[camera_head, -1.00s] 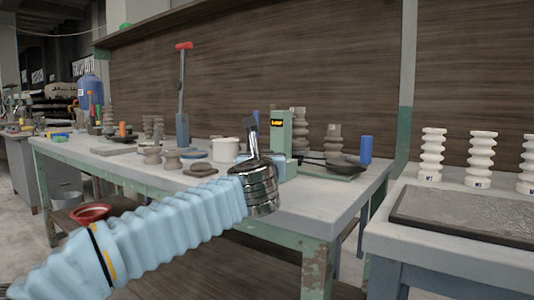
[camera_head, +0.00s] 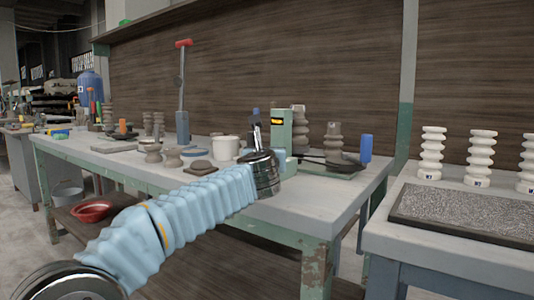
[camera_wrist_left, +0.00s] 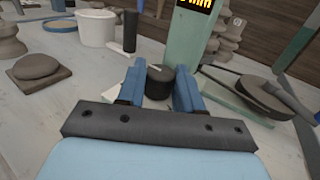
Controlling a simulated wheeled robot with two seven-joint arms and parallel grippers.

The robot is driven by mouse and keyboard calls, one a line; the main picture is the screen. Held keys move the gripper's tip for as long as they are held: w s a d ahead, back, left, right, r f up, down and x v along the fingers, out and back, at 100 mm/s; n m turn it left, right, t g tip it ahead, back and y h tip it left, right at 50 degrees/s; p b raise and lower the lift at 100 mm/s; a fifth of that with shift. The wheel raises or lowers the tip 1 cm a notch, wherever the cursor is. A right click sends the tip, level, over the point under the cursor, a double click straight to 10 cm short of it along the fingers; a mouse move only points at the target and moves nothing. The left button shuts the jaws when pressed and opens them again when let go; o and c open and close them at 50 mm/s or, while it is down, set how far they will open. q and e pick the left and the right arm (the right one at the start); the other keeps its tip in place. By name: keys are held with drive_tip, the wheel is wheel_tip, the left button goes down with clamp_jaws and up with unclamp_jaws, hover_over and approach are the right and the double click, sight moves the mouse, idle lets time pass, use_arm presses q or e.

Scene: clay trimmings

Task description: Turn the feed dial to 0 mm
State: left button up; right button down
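The feed dial (camera_wrist_left: 160,82) is a small black knob with a pale mark on top, at the foot of a green post (camera_wrist_left: 187,40) in the left wrist view. The post (camera_head: 282,130) also shows in the head view, with a lit display (camera_head: 277,122) too small to read. In the wrist view the display (camera_wrist_left: 197,3) is cut off at the top. My left gripper (camera_wrist_left: 160,80) has its two blue fingers apart, one on each side of the dial. Narrow gaps seem to show, but contact is hard to judge. My right gripper is not in view.
A brown clay lump (camera_wrist_left: 37,67) lies further left. A dark pan-like piece (camera_wrist_left: 263,98) on a green tray lies at right. The side table (camera_head: 440,245) holds pale ribbed pieces.

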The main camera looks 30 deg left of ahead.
use_arm(q)
drive_tip(key=shift+c, duration=1.4)
drive_tip(key=n+y, duration=0.1)
drive_tip(key=n+g+y, duration=0.1)
drive_tip(key=shift+w+d+g+y+b, duration=0.2)
drive_tip(key=shift+g+y+b, duration=0.1)
drive_tip(key=shift+y, duration=0.1)
drive_tip(key=shift+d+r+n+g+y, duration=0.1)
drive_tip(key=shift+n+g+y, duration=0.9)
drive_tip(key=shift+y, duration=0.2)
drive_tip(key=shift+n+g+y+p, duration=0.35)
drive_tip(key=shift+n+g+y, duration=0.35)
drive_tip(key=shift+g, duration=0.2)
drive_tip(key=o, duration=1)
drive_tip(key=shift+o, duration=0.2)
